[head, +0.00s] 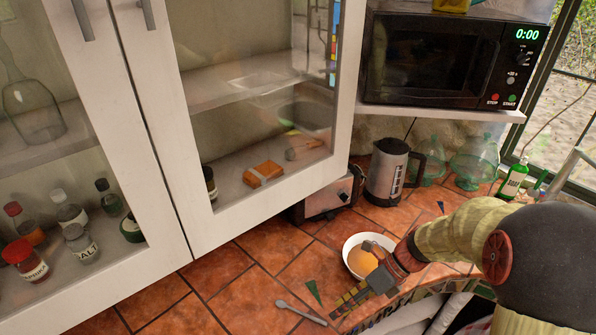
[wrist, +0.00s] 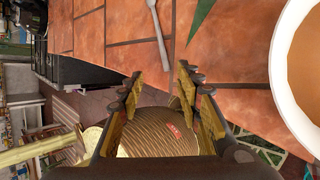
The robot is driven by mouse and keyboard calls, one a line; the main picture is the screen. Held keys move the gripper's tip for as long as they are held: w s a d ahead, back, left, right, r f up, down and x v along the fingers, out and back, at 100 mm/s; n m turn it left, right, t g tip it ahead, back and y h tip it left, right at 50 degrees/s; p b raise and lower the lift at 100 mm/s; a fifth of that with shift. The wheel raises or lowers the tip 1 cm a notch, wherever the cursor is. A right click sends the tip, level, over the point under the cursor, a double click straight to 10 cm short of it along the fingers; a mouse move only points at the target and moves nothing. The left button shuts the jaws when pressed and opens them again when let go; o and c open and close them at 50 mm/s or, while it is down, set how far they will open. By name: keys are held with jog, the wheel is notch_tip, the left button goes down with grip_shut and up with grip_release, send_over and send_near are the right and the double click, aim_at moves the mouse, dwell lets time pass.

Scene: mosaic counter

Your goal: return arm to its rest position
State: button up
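My gripper (head: 349,299) hangs over the front edge of the tiled counter, just left of a white bowl. In the wrist view my gripper (wrist: 160,85) has its two fingers well apart with nothing between them. My arm comes in from the right in the head view. The white bowl (head: 349,245) holds something orange-brown and is partly hidden behind my wrist. Its rim also shows at the right of the wrist view (wrist: 282,85).
A spoon (head: 300,312) lies on the tiles (head: 160,303) left of my gripper. A kettle (head: 390,172), a toaster (head: 328,198), glass jars (head: 473,160) and a green bottle (head: 513,180) stand behind. Glass-door cabinets (head: 180,215) and a microwave (head: 432,60) hang above.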

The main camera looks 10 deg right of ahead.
jog(key=shift+n, duration=0.5)
jog(key=shift+s+d+f+n, duration=0.1)
jog(key=shift+d+f+n, duration=0.15)
jog(key=shift+n, duration=0.65)
jog(key=s+d+r+n+h, duration=0.4)
jog(key=s+n+h, duration=0.15)
jog(key=n, duration=0.85)
jog(key=s+r+n+t+h, duration=0.1)
jog(key=s+r+n+t, duration=0.1)
jog(key=r+n, duration=0.3)
jog(key=s+a+r+n+t+h, duration=0.1)
jog(key=r+n+t, duration=0.3)
jog(key=r, duration=0.8)
jog(key=shift+s+a+r+n+t, duration=0.2)
jog(key=shift+s+r+n+t, duration=0.2)
jog(key=shift+s+n, duration=0.6)
jog(key=shift+w+h, duration=0.2)
jog(key=shift+h, duration=0.05)
